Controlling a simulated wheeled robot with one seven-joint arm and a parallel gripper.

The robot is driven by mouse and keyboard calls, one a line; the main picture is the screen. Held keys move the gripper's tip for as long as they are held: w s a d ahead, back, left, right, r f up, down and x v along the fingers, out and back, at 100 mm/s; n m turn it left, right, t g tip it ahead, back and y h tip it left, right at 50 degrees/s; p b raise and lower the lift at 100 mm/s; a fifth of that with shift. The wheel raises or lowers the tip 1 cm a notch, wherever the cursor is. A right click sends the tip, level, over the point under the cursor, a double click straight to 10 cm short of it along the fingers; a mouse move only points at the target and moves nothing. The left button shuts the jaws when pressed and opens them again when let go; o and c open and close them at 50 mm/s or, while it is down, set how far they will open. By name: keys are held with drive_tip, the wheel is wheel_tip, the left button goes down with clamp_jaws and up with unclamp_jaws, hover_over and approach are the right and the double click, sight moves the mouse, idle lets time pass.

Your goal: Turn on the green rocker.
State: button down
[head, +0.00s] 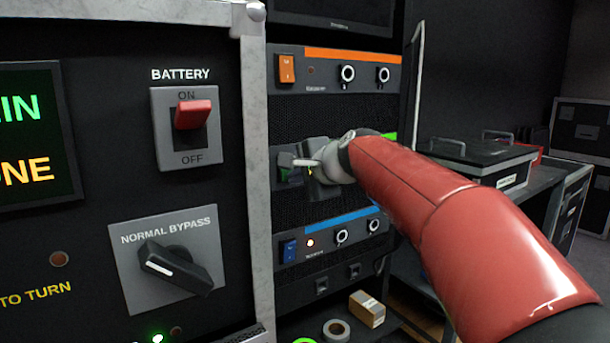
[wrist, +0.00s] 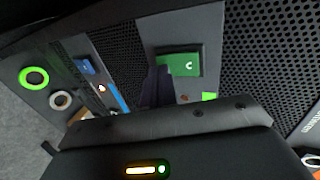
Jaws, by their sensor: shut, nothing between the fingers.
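The green rocker (head: 284,174) sits at the left end of the middle rack panel, partly covered by my gripper in the head view. In the wrist view the green rocker (wrist: 188,63) shows a white mark on its face. My gripper (head: 298,162) is shut and empty, with its fingertips right at the rocker. A small spot (wrist: 183,98) beside the rocker looks pale orange.
An orange rocker (head: 287,69) is on the panel above and a blue rocker (head: 289,251) on the panel below, beside a lit lamp (head: 310,243). A cabinet with a red battery switch (head: 193,114) stands close at left. A tape roll (head: 336,330) and small box (head: 367,309) lie below.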

idle(0.3)
drive_tip(key=shift+w+a, duration=0.2)
